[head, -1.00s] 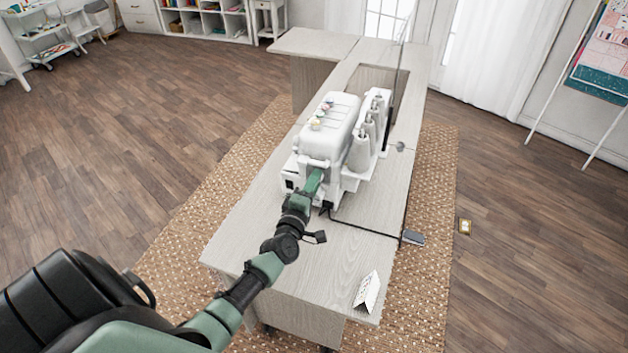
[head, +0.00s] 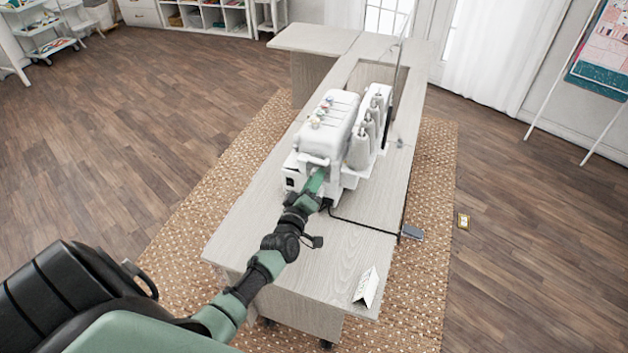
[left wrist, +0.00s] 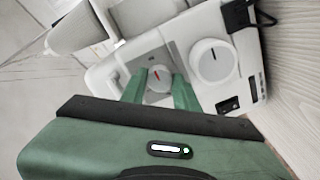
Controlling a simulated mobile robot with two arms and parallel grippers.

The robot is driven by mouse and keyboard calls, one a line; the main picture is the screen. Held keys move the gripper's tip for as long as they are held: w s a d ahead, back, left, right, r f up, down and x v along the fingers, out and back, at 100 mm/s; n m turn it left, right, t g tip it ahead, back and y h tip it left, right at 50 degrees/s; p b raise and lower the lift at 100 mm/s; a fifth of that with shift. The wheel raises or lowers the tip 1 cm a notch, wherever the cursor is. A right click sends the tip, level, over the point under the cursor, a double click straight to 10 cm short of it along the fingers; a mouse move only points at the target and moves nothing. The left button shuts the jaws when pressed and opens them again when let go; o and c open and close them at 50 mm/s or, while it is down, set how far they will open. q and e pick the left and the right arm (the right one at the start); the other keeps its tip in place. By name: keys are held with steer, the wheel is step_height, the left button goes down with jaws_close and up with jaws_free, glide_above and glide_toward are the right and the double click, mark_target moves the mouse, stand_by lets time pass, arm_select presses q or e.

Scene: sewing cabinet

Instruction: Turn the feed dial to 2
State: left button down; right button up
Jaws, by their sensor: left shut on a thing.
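The white sewing machine (head: 324,138) stands on the long pale table. My left gripper (head: 317,181) is at its near end. In the left wrist view, my left gripper (left wrist: 158,90) has its two green fingers on either side of a small dial with a red mark (left wrist: 159,74), shut on it. The dial's numbers are too small to read, so its setting cannot be told. A larger white round knob (left wrist: 213,60) sits just right of the fingers, apart from them. My right gripper is in neither view.
Thread cones (head: 361,147) stand at the machine's right side. A black switch (left wrist: 228,105) and plug (left wrist: 240,15) are on its end face. A cord crosses the table (head: 240,224). A folded white card (head: 366,287) stands near the front edge; the near tabletop is otherwise mostly clear.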

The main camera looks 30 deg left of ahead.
arm_select(q)
steer(key=shift+f, duration=0.15)
steer(key=c, duration=1.1)
jaws_free()
steer(key=shift+o, duration=0.2)
steer(key=shift+s, duration=0.1)
steer(key=v, duration=0.7)
steer(key=shift+s+b, duration=0.3)
steer(key=shift+b, duration=0.1)
steer(key=shift+d, duration=0.15)
